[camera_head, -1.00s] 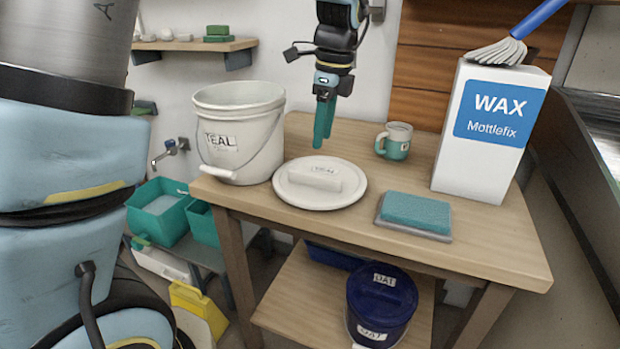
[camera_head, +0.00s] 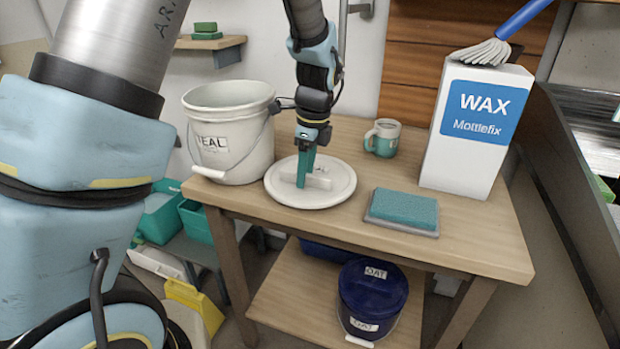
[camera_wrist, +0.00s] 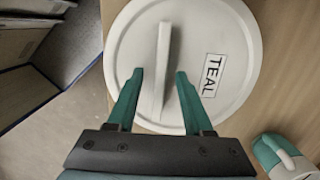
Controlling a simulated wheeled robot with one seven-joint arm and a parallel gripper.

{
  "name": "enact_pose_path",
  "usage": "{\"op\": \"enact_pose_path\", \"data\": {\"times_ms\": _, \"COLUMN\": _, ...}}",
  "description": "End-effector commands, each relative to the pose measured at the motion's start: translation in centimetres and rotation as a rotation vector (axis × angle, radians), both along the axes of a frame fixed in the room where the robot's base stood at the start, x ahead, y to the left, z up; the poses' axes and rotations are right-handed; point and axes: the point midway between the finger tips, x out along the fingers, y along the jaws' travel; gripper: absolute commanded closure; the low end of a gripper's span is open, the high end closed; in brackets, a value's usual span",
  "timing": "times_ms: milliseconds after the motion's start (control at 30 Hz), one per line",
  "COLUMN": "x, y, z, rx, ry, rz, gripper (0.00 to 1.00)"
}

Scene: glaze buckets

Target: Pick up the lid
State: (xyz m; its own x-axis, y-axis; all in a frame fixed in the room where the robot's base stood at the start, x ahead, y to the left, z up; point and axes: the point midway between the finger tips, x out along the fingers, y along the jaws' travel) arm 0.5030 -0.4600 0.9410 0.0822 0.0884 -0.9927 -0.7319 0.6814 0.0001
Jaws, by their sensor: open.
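The lid (camera_head: 335,190) is a round cream disc with a raised bar handle, lying flat on the wooden table. In the wrist view the lid (camera_wrist: 225,40) has a label reading TEAL, and its handle (camera_wrist: 162,70) stands between my fingers. My gripper (camera_head: 302,180) is open and points down over the lid. In the wrist view my gripper (camera_wrist: 160,80) has one teal finger on each side of the handle, with a gap on both sides. Whether the fingertips touch the lid's top cannot be told.
An open cream bucket (camera_head: 230,130) labelled TEAL stands left of the lid. A teal mug (camera_head: 382,138), a teal sponge block (camera_head: 403,210) and a white WAX box (camera_head: 474,130) stand to the right. A lidded blue bucket (camera_head: 372,295) is on the lower shelf (camera_head: 285,300).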

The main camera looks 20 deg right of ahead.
Motion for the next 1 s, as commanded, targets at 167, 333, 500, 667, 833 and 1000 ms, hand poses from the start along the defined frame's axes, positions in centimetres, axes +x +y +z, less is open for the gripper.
{"op": "enact_pose_path", "data": {"times_ms": 167, "x": -0.01, "y": -0.01, "z": 0.01, "rx": 0.0, "ry": 0.0, "rz": 0.0, "gripper": 0.49}}
{"op": "enact_pose_path", "data": {"times_ms": 333, "x": -0.01, "y": -0.01, "z": -0.11, "rx": 0.0, "ry": 0.0, "rz": -0.001, "gripper": 0.49}}
{"op": "enact_pose_path", "data": {"times_ms": 500, "x": -0.01, "y": 0.01, "z": -0.34, "rx": 0.0, "ry": 0.0, "rz": -0.001, "gripper": 0.49}}
{"op": "enact_pose_path", "data": {"times_ms": 667, "x": 0.0, "y": 0.0, "z": -0.39, "rx": 0.0, "ry": 0.0, "rz": 0.0, "gripper": 0.59}}
{"op": "enact_pose_path", "data": {"times_ms": 833, "x": -0.01, "y": -0.01, "z": -0.39, "rx": 0.0, "ry": 0.0, "rz": 0.0, "gripper": 0.78}}
{"op": "enact_pose_path", "data": {"times_ms": 1000, "x": -0.02, "y": 0.0, "z": -0.39, "rx": 0.0, "ry": 0.0, "rz": 0.0, "gripper": 0.97}}
